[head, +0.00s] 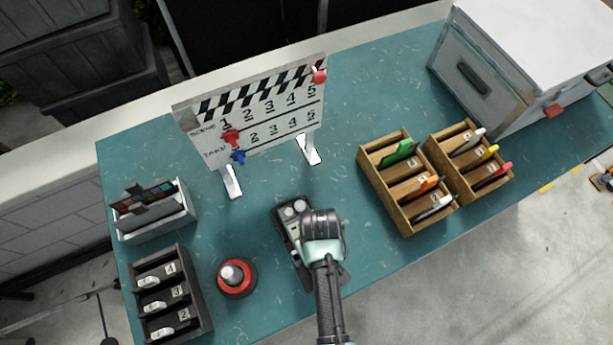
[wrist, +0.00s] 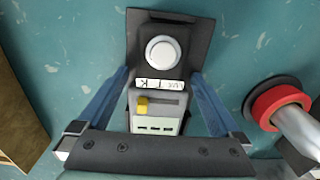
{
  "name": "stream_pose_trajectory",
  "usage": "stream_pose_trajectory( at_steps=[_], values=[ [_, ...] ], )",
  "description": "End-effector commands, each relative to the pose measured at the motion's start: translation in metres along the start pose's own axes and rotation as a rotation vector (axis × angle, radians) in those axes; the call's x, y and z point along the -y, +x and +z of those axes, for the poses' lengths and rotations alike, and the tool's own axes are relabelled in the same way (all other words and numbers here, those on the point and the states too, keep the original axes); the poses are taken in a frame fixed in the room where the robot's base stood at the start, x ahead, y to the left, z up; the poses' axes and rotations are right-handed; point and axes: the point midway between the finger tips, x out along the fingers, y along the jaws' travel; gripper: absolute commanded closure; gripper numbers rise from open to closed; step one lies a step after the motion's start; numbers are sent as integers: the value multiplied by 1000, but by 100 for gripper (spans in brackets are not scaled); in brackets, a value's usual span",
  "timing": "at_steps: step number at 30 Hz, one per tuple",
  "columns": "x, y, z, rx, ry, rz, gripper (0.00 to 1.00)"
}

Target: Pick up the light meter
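The light meter (wrist: 158,88) is a dark and grey device with a white round dome, a printed label and a yellow slider. It lies on a dark base (wrist: 197,38) on the teal table. My gripper (wrist: 158,76) is open above it, with one blue finger on each side of the meter. I cannot tell whether the fingers touch it. In the head view my gripper (head: 318,232) covers much of the meter, and only part of the dark base (head: 281,222) and pale round parts show beside it.
A red-ringed round holder (head: 237,280) stands left of my gripper, with a dark numbered rack (head: 190,262) further left. A clapperboard (head: 270,125) stands behind. Two wooden racks (head: 372,185) and a grey case (head: 470,80) are to the right. Table between clapperboard and racks is clear.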

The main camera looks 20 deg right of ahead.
Motion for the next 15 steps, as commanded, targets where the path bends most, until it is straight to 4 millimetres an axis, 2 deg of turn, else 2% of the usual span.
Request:
stream_pose_trajectory(
  at_steps=[1,2,15],
  values=[
    [0,0,0,0,0,0,7],
    [0,0,0,0,0,0,13],
    [0,0,0,0,0,0,92]
  ],
)
